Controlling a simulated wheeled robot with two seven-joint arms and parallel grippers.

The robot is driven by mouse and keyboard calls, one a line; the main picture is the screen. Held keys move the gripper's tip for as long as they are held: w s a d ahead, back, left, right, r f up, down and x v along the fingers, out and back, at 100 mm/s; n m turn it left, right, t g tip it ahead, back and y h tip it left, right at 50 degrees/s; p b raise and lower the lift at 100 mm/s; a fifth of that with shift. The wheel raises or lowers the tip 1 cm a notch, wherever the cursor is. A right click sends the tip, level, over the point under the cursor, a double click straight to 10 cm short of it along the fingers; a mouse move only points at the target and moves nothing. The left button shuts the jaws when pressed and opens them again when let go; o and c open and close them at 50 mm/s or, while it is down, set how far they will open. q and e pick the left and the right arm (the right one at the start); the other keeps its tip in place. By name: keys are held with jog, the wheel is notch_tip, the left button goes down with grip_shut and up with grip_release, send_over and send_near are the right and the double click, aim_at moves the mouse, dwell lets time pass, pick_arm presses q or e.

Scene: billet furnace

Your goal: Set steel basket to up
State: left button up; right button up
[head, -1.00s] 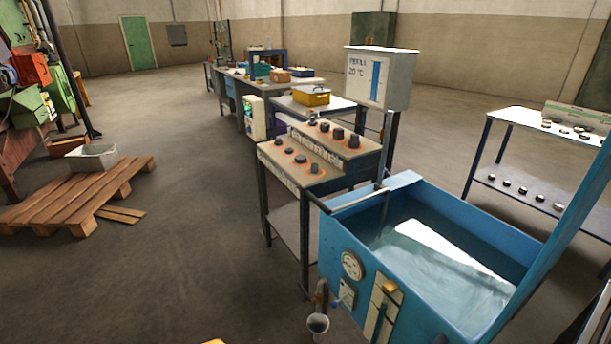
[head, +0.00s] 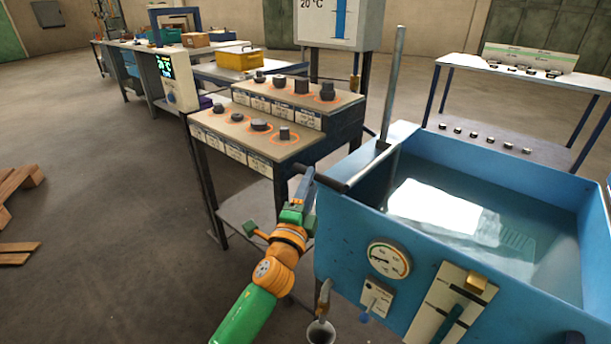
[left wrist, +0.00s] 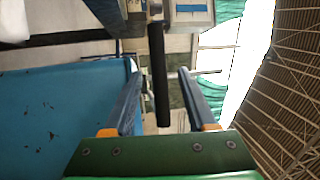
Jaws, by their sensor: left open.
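The blue tank (head: 350,240) of water stands at the right in the head view. A faint grid-like shape (head: 515,240) under the water may be the steel basket; I cannot tell for sure. A lever with a black grip (head: 330,183) sticks out over the tank's left edge, by an upright steel rod (head: 393,85). My left gripper (head: 304,186) is at the outer end of this lever. In the left wrist view the black grip (left wrist: 160,75) lies between the two open fingers of my left gripper (left wrist: 159,95), with gaps on both sides. My right gripper is not in view.
A stepped bench with black knobs (head: 285,110) stands close to the left of the lever. A gauge (head: 389,258) and a slotted plate (head: 450,305) are on the tank's front. A white rack table (head: 530,80) stands behind. Open floor lies at the left.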

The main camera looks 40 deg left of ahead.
aim_at(315, 179)
pick_arm(q)
jog(key=x, duration=0.3)
jog(key=shift+w+d, duration=0.15)
jog(key=shift+d, duration=0.05)
jog(key=shift+w+a, duration=0.3)
jog(key=shift+w, duration=0.1)
grip_shut()
dwell(0.9)
